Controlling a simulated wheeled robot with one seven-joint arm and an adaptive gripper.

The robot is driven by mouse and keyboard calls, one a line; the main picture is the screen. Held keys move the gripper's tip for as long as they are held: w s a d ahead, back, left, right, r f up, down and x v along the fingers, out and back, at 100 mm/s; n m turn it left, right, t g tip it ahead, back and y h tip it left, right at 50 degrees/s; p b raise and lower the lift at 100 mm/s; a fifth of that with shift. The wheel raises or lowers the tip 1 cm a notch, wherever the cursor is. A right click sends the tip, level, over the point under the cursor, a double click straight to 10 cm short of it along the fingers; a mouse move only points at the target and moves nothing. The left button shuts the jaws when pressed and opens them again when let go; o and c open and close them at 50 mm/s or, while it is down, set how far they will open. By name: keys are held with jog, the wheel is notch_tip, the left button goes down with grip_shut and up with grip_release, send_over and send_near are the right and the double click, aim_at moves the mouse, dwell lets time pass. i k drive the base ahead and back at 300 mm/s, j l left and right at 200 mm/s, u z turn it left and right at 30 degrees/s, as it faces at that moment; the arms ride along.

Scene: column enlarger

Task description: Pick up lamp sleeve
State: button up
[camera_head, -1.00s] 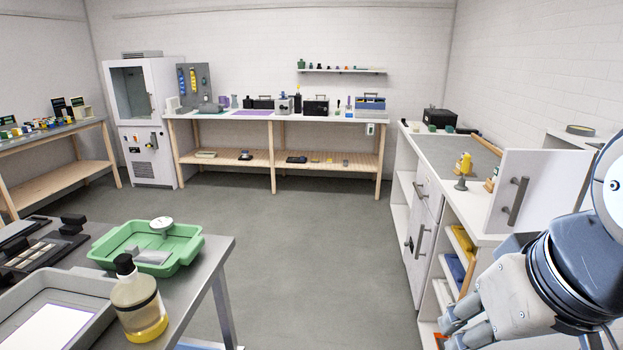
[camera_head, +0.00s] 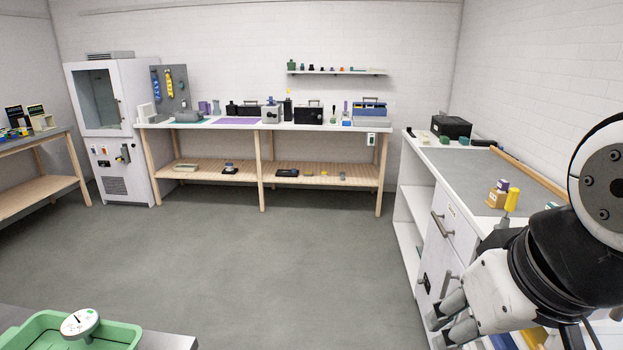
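I cannot single out the lamp sleeve for sure in the head view; many small items stand on the far bench (camera_head: 225,125) and the wall shelf (camera_head: 335,72). My gripper (camera_head: 446,322) is at the lower right, pointing down and left beside the right-hand counter (camera_head: 462,190). It is far from the back bench. Its fingers are seen from the side, and no object shows in them. Whether they are open or shut is unclear.
A wide grey floor (camera_head: 290,255) lies clear before the far bench. A white cabinet (camera_head: 125,160) stands at its left. A green tray (camera_head: 35,335) with a round dial is at the lower left. Yellow-topped items stand on the right counter, near my arm.

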aim_at(496, 200)
jog(key=i, duration=2.8)
jog(key=i+z, duration=0.2)
jog(key=z, duration=0.2)
jog(key=i+j+z, duration=0.1)
jog(key=z, duration=0.3)
jog(key=i+j+z, duration=0.1)
jog(key=z, duration=0.35)
jog(key=i+j+z, duration=0.1)
jog(key=z, duration=0.4)
jog(key=i+j+z, duration=0.15)
jog(key=z, duration=0.3)
